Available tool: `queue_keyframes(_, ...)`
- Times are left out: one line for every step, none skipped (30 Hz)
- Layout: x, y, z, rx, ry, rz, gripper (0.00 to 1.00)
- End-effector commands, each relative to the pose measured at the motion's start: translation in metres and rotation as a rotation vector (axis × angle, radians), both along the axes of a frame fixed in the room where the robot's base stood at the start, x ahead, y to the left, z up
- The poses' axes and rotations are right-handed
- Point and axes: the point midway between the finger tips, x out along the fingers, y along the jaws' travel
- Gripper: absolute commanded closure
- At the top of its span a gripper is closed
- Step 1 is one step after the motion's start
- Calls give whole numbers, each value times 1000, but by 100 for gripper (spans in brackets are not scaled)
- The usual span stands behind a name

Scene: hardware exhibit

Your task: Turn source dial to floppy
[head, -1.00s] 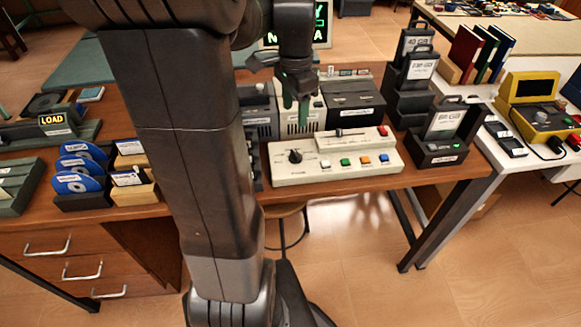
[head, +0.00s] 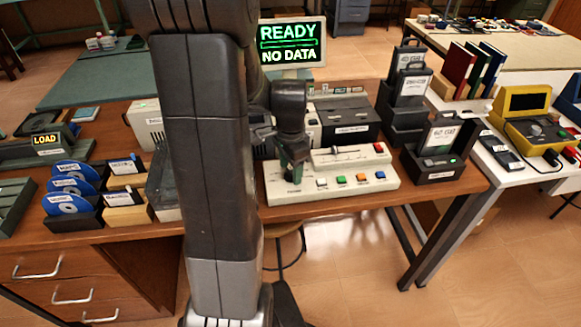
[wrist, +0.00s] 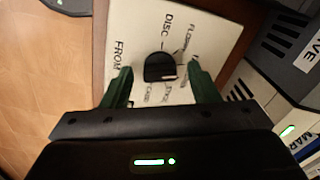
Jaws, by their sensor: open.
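The source dial (wrist: 160,67) is a black round knob on the cream control panel (wrist: 205,25). In the wrist view it stands between the two green fingers of my gripper (wrist: 159,72), with a gap on each side. Printed words around it include DISC, FROM and a partly hidden FLOPPY label (wrist: 181,38). Which label the dial points to I cannot tell. In the head view my gripper (head: 292,177) is low over the left end of the panel (head: 340,183) and hides the dial.
The panel also carries a slider (head: 350,153) and several coloured buttons (head: 342,180). Grey drive boxes (head: 345,120) stand behind it, and a dark caddy (head: 437,150) stands to its right. A screen (head: 290,43) reads READY, NO DATA.

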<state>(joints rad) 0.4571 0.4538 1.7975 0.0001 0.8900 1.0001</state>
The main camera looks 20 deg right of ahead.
Motion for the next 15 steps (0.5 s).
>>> queue_keyframes(0,0,0,0,0,0,45)
queue_keyframes(0,0,0,0,0,0,45)
queue_keyframes(0,0,0,0,0,0,45)
queue_keyframes(0,0,0,0,0,0,45)
queue_keyframes(0,0,0,0,0,0,45)
queue_keyframes(0,0,0,0,0,0,45)
queue_keyframes(0,0,0,0,0,0,51)
queue_keyframes(0,0,0,0,0,0,57)
queue_keyframes(0,0,0,0,0,0,65)
queue_keyframes(0,0,0,0,0,0,71)
queue_keyframes(0,0,0,0,0,0,77)
queue_keyframes(0,0,0,0,0,0,85)
queue_keyframes(0,0,0,0,0,0,90)
queue_keyframes(0,0,0,0,0,0,90)
queue_keyframes(0,0,0,0,0,0,90)
